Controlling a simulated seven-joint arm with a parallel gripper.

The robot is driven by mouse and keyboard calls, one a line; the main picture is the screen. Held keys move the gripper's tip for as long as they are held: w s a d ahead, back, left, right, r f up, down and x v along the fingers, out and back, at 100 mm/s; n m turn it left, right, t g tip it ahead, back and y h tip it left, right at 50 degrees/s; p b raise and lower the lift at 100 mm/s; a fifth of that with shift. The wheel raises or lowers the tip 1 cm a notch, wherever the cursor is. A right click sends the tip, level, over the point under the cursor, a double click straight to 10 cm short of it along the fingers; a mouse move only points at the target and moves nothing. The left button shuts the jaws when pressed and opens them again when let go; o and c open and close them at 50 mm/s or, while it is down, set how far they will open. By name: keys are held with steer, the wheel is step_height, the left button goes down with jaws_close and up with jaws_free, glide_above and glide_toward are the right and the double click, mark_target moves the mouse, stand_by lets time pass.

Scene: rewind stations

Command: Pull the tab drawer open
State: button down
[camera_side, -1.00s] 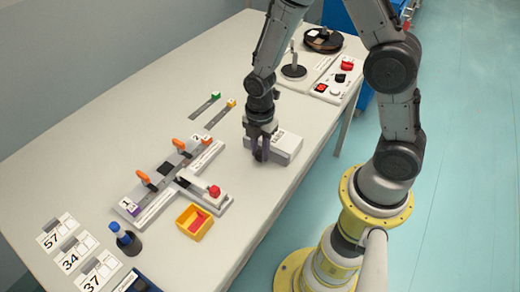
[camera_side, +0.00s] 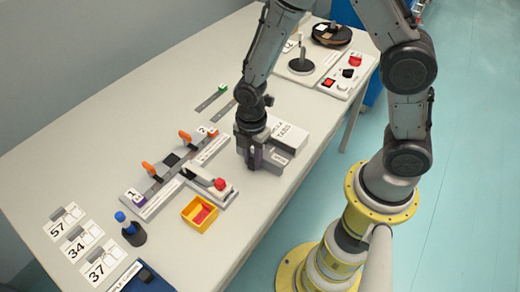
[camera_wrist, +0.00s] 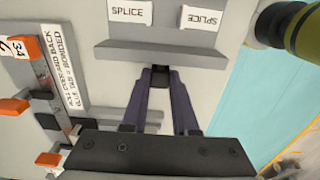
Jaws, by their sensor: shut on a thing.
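The tab drawer is a light grey box (camera_side: 289,135) with a printed label on top, on the table. Its drawer (camera_side: 277,158) stands out from the box on the near side. In the wrist view, two white cards marked SPLICE (camera_wrist: 130,13) show behind the grey drawer front (camera_wrist: 125,52). My gripper (camera_side: 254,160) is at the drawer front in the side view. In the wrist view its two fingers are shut on a small dark handle (camera_wrist: 160,76) at the middle of that front. How far the drawer slides is hidden.
A rail with orange levers (camera_side: 150,169) and a yellow bin (camera_side: 200,213) lie to the left of my gripper. A blue-topped bottle (camera_side: 131,231) stands further left. A button panel (camera_side: 347,78) is at the back right. The table's near edge is close.

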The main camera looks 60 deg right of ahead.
steer(key=shift+a, duration=0.15)
steer(key=c, duration=0.7)
jaws_free()
steer(key=shift+r, duration=0.15)
step_height(320, 180, up, 14)
steer(key=shift+f, duration=0.2)
